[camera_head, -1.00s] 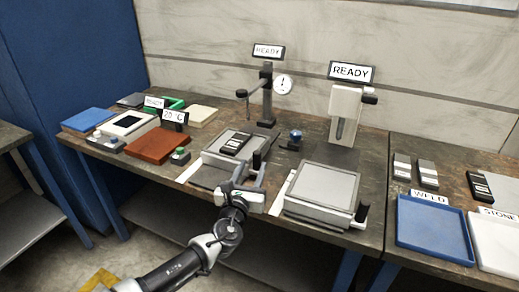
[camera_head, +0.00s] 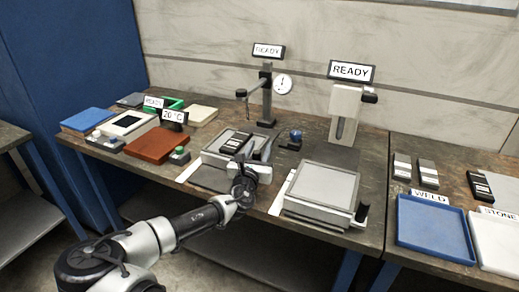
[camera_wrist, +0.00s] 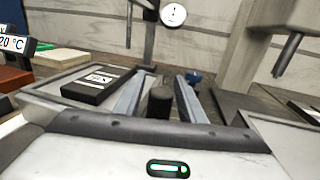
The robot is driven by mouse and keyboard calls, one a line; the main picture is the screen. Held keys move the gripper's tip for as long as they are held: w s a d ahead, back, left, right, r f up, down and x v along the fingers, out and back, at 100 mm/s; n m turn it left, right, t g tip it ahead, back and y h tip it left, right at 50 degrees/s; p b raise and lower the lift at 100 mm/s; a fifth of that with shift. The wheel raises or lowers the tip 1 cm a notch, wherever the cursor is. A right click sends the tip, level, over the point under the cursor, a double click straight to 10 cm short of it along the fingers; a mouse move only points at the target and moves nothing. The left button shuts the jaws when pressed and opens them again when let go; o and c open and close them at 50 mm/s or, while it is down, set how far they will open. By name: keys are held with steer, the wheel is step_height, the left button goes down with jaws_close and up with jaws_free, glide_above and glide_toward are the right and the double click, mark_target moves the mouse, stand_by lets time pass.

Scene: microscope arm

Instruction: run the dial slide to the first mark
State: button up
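The dial slide (camera_head: 207,176) is a grey plate stage on the bench under the dial gauge (camera_head: 282,84), a round white dial on a dark stand. A dark block with a white label (camera_head: 237,142) lies on it; the block also shows in the wrist view (camera_wrist: 98,85). My gripper (camera_head: 258,153) is at the right side of the slide. In the wrist view my gripper (camera_wrist: 158,85) is open, with the slide's black upright handle (camera_wrist: 158,103) between its fingers and gaps visible on both sides. The gripper hides the handle in the head view. I cannot make out the marks.
A second stage (camera_head: 323,184) with its own black handle (camera_head: 361,212) stands close on the right. A small blue knob (camera_head: 296,135) is behind my gripper. A brown-red plate (camera_head: 156,145) and a green button box (camera_head: 179,155) are to the left.

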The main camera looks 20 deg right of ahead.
jaws_close()
steer(key=shift+s+d+b+x, duration=0.15)
steer(key=shift+b+x, duration=0.1)
steer(key=shift+x, duration=0.8)
steer(key=shift+s+d+b+x, duration=0.1)
steer(key=shift+d+b+x, duration=0.15)
steer(key=shift+x, duration=0.8)
steer(key=shift+o, duration=1)
jaws_free()
steer(key=shift+s+a, duration=0.1)
steer(key=p+v, duration=0.1)
steer(key=v, duration=1.6)
steer(key=shift+s+a, duration=0.1)
